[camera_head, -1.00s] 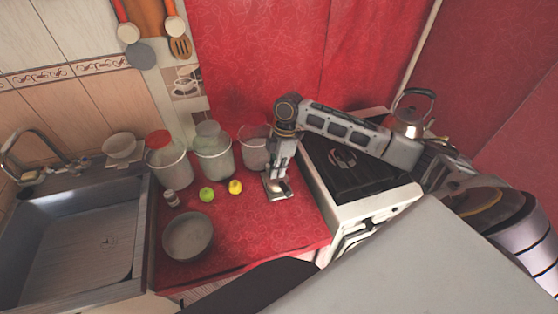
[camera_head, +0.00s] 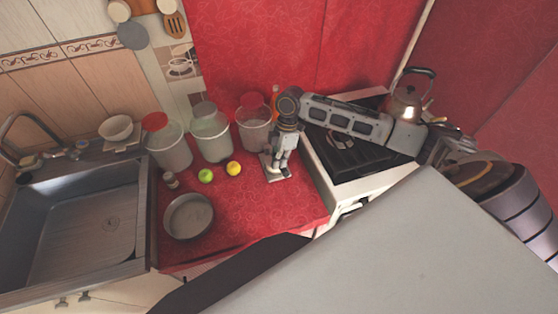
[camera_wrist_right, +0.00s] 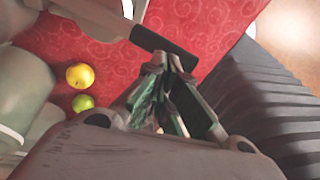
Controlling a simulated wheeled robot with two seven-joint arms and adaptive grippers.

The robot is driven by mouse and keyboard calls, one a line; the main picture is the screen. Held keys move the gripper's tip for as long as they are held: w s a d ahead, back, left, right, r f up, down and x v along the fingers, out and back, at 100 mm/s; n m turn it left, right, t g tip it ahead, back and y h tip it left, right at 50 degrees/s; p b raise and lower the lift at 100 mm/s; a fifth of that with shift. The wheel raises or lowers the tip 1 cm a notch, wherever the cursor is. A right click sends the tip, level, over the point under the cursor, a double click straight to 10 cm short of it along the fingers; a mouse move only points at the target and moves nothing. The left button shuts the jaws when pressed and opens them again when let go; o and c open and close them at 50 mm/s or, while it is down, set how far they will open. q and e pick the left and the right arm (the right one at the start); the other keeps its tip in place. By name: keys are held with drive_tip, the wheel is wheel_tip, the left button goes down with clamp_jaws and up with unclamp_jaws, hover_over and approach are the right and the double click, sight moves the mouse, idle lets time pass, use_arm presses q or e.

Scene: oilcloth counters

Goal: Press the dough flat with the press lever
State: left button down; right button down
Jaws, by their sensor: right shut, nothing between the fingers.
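The press (camera_head: 271,176), a light metal device with a flat base, stands at the right end of the red counter. My right arm reaches over it from the right and hides much of it. My right gripper (camera_head: 284,163) points down at the press. In the right wrist view the gripper (camera_wrist_right: 168,62) is shut and empty, its fingertips beside the dark bar of the press lever (camera_wrist_right: 152,42). I cannot tell whether they touch it. The white press body (camera_wrist_right: 95,12) shows at the upper left there. I see no dough. My left gripper is not in view.
Several jars, one red-lidded (camera_head: 168,150), stand along the back. A green fruit (camera_head: 205,176), a yellow fruit (camera_head: 233,168) and a grey bowl (camera_head: 188,215) are left of the press. A stove (camera_head: 345,150) with a kettle (camera_head: 408,95) is right, a sink (camera_head: 85,225) left.

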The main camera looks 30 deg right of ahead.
drive_tip(key=s+f+t, duration=0.1)
drive_tip(key=f, duration=0.1)
drive_tip(key=f+p, duration=0.1)
drive_tip(key=f, duration=0.1)
drive_tip(key=s+f+t, duration=0.1)
drive_tip(key=f, duration=0.1)
drive_tip(key=shift+s+a+t+h+p, duration=0.3)
drive_tip(key=shift+s+f, duration=0.2)
drive_tip(key=shift+f, duration=0.05)
drive_tip(key=shift+r, duration=0.1)
idle(0.3)
drive_tip(key=shift+w+a+r+p, duration=0.1)
drive_tip(key=shift+w+r+p, duration=0.1)
drive_tip(key=shift+r+p, duration=0.5)
drive_tip(key=w+a+r+p+v, duration=0.1)
drive_tip(key=a+p+v, duration=0.1)
drive_tip(key=v, duration=1)
hover_over(283, 172)
drive_tip(key=s, duration=0.1)
drive_tip(key=shift+d+f, duration=0.15)
drive_tip(key=shift+d, duration=0.15)
